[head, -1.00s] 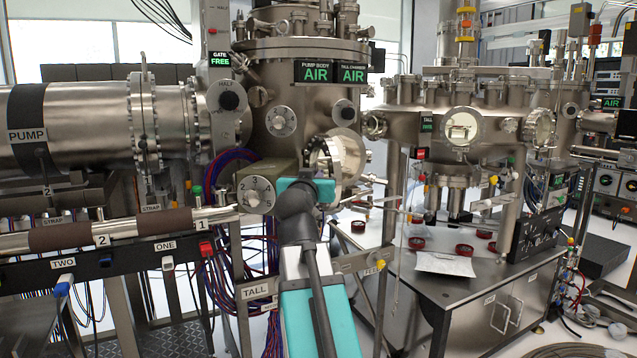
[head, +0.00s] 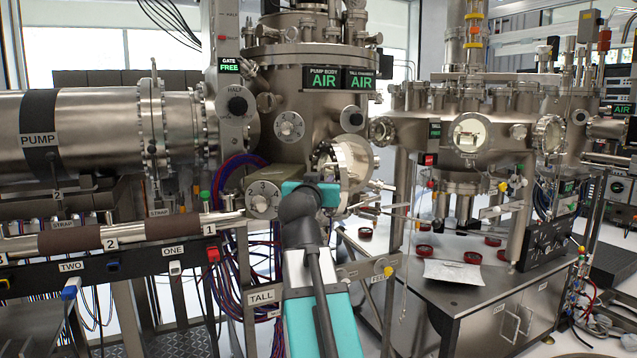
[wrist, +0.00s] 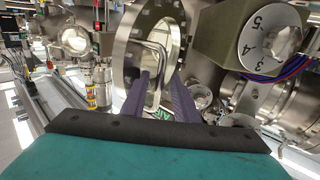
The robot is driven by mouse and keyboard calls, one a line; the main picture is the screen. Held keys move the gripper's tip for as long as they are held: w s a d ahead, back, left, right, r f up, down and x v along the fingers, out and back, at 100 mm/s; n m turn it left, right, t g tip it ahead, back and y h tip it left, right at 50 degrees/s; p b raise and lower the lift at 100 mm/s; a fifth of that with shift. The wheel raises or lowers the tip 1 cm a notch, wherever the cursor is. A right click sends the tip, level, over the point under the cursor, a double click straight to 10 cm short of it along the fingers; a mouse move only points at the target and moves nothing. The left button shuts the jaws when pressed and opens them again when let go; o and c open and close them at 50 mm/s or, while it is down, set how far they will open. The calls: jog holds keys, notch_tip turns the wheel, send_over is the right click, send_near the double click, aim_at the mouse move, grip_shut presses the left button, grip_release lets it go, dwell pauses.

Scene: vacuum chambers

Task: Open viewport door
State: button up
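The viewport door (head: 346,168) is a round, metal-rimmed flange on the side of the tall chamber (head: 308,103), behind my arm in the head view. In the wrist view its thick bright ring (wrist: 124,58) fills the top middle, with a bent metal bar (wrist: 162,50) seen across its opening. My gripper (wrist: 158,82) has two purple fingers reaching up in front of the ring. They stand apart with a gap between them, and the bar shows beyond and partly between the tips. I cannot tell whether they touch it. In the head view the fingers are hidden.
A numbered dial block (head: 262,200) sits close left of the door; it also shows in the wrist view (wrist: 264,40). A bench (head: 455,300) with red rings and a second chamber (head: 450,120) stand to the right. A rail (head: 120,236) runs at left.

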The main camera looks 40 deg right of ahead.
jog(key=shift+f, duration=0.1)
jog(key=b+v, duration=0.7)
jog(key=v, duration=0.7)
dwell(0.3)
jog(key=shift+w, duration=0.1)
dwell(0.4)
